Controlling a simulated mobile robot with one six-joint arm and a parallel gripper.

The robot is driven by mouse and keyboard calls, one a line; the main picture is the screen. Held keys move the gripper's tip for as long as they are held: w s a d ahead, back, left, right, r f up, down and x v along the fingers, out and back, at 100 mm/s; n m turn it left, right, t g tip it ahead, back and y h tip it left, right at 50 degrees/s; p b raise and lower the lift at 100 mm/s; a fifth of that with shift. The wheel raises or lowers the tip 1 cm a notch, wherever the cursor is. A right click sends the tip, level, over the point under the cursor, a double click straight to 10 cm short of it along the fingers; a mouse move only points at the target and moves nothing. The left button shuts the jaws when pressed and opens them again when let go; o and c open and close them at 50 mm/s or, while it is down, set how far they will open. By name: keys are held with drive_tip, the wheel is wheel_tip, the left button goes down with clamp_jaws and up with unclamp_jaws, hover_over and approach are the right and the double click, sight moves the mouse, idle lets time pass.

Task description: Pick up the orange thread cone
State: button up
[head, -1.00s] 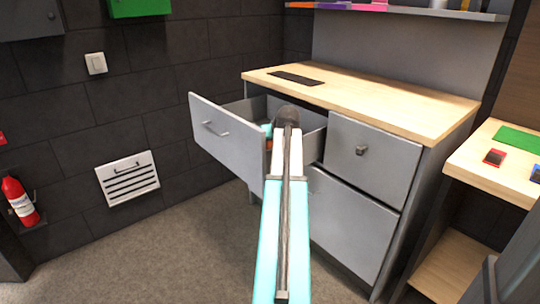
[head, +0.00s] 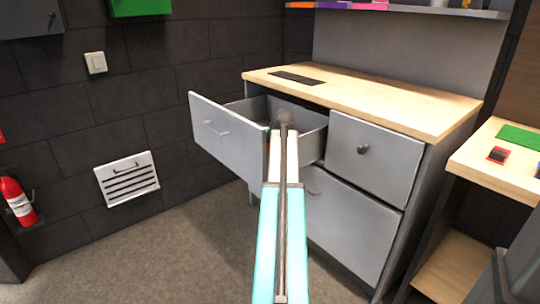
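No orange thread cone can be made out in the head view now. The upper left drawer (head: 225,138) of the grey cabinet is pulled open, and part of its inside is hidden by its front and my arm. My arm reaches forward to this drawer, with its dark far joint over the drawer opening. My gripper is hidden behind the arm and drawer front, so its fingers and anything between them cannot be seen.
The cabinet's wooden top (head: 375,99) carries a dark flat panel (head: 297,78). The upper right drawer (head: 370,158) is shut. A wooden side table (head: 485,165) with a red-and-black item (head: 498,154) stands at right. Open floor (head: 150,255) lies at left.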

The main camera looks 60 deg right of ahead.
idle(0.5)
drive_tip(key=c, duration=1.3)
drive_tip(key=shift+r, duration=0.15)
wheel_tip(320, 180, up, 10)
drive_tip(key=p, duration=0.3)
